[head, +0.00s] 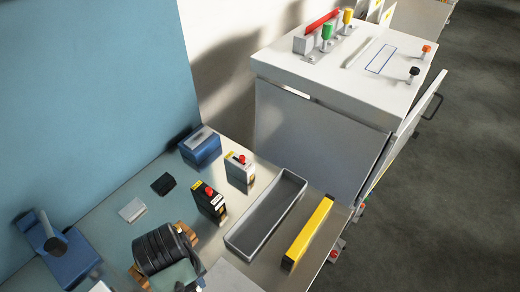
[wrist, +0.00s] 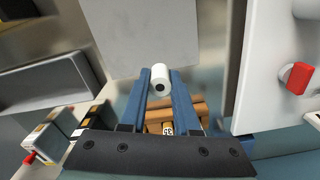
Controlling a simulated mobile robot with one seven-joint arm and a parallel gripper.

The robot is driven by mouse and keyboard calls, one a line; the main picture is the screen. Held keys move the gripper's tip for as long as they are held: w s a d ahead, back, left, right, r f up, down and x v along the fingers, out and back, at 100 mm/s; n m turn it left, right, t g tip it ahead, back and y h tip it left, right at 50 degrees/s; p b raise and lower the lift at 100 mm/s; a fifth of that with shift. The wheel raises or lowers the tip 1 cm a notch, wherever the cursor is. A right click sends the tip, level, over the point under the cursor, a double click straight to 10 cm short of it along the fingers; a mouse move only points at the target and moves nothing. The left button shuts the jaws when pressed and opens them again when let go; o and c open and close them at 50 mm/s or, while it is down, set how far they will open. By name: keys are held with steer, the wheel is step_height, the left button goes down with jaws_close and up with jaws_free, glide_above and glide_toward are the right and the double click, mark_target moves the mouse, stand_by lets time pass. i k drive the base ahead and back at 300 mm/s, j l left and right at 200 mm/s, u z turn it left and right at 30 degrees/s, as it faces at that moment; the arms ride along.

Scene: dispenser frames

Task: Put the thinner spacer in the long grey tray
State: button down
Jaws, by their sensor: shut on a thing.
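In the wrist view my gripper (wrist: 160,82) has its two blue fingers closed on a white spacer (wrist: 160,73), a short cylinder with a dark hole in its end face. It sits between the fingertips. No second spacer can be made out, so I cannot compare thickness. The long grey tray (head: 263,220) lies on the table in the head view, right of the middle, and looks empty. A grey tray-like shape (wrist: 45,85) at the left of the wrist view appears to be the same tray, apart from the spacer.
A yellow bar (head: 306,234) lies right of the tray. A black box (head: 209,203) and a white box (head: 239,169), both with red knobs, stand left of it. A blue box (head: 200,148) is behind. A white cabinet (head: 330,85) rises beyond the table.

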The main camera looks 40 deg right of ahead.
mark_target(268, 213)
steer(key=i+l, duration=0.1)
steer(key=l, duration=0.25)
steer(key=i+l, duration=0.1)
steer(key=l, duration=0.25)
steer(key=i+l, duration=0.15)
steer(key=l, duration=0.2)
steer(key=i+l, duration=0.1)
steer(key=l, duration=0.25)
steer(key=l+u, duration=0.15)
steer(key=u, duration=0.25)
steer(key=l+u, duration=0.15)
steer(key=u, duration=0.25)
steer(key=l+u, duration=0.2)
steer(key=u, duration=0.65)
